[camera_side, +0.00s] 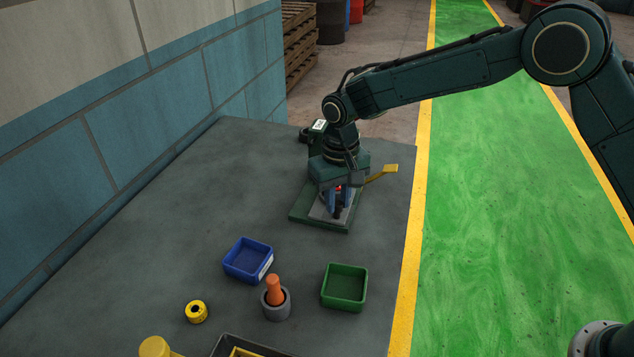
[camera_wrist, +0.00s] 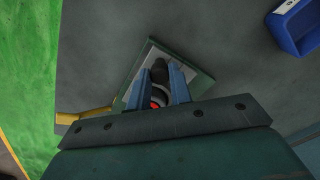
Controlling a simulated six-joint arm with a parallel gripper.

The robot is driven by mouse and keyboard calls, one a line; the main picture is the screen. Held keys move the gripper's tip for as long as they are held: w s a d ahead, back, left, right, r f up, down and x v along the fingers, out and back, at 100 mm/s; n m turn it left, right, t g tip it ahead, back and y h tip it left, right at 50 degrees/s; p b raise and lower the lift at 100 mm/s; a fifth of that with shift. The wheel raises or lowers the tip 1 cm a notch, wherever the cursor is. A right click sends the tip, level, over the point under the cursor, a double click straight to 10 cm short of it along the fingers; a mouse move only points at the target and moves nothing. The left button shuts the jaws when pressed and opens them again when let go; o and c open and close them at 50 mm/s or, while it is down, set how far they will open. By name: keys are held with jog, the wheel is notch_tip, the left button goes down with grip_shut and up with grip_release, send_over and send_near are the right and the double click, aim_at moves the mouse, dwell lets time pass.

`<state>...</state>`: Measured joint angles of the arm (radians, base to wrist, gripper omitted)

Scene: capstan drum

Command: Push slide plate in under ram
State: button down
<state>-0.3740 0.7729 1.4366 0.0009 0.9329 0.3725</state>
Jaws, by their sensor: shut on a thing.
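The slide plate (camera_side: 319,210) is a light grey plate lying on a green press base (camera_side: 298,215); its edge also shows in the wrist view (camera_wrist: 139,72). A black knob (camera_wrist: 160,68) stands on the plate. My gripper (camera_side: 339,203) points down over the plate, and its blue fingers (camera_wrist: 160,86) are shut on the knob. A red part inside a pale ring (camera_wrist: 157,103) shows between the fingers. My gripper's body hides most of the press and the ram, so I cannot tell how far the plate sits under the ram.
A yellow lever (camera_side: 384,173) sticks out right of the press. Nearer the camera are a blue bin (camera_side: 247,260), a green bin (camera_side: 345,287), a grey cup (camera_side: 276,304) with an orange-handled thing, and a yellow ring (camera_side: 197,312). A wall stands left; the table left of the press is clear.

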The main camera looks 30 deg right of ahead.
jog(key=shift+w+d, duration=1.6)
jog(key=shift+w, duration=0.05)
jog(key=c, duration=1.3)
grip_release()
jog(key=shift+o, duration=0.2)
jog(key=shift+r, duration=0.15)
notch_tip(320, 180, up, 14)
jog(key=shift+f, duration=0.2)
